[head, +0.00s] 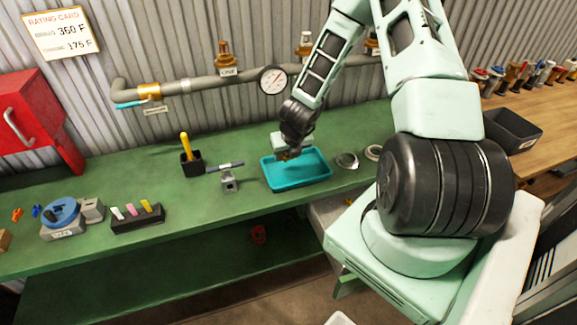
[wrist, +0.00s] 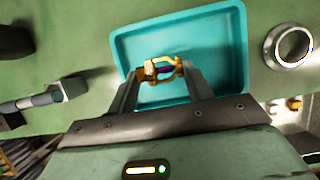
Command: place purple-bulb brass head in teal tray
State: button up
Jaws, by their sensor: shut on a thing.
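The teal tray (head: 312,177) sits on the green bench, and it fills the upper middle of the wrist view (wrist: 229,40). My gripper (head: 287,155) is over the left part of the tray in the head view. The brass head lies across the fingertips, over the tray's inside. I cannot tell whether it touches the tray floor.
Metal rings (head: 346,161) lie right of the tray. A small grey block (head: 229,182) and a black cup with a yellow tool (head: 190,160) stand to its left. A pipe with brass heads (head: 223,57) and a gauge (head: 273,80) runs along the wall behind.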

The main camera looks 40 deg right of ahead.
aim_at(286, 172)
jog(key=shift+f+p, duration=0.45)
jog(key=shift+f, duration=2.4)
jog(key=shift+f, duration=0.15)
jog(key=o, duration=1.1)
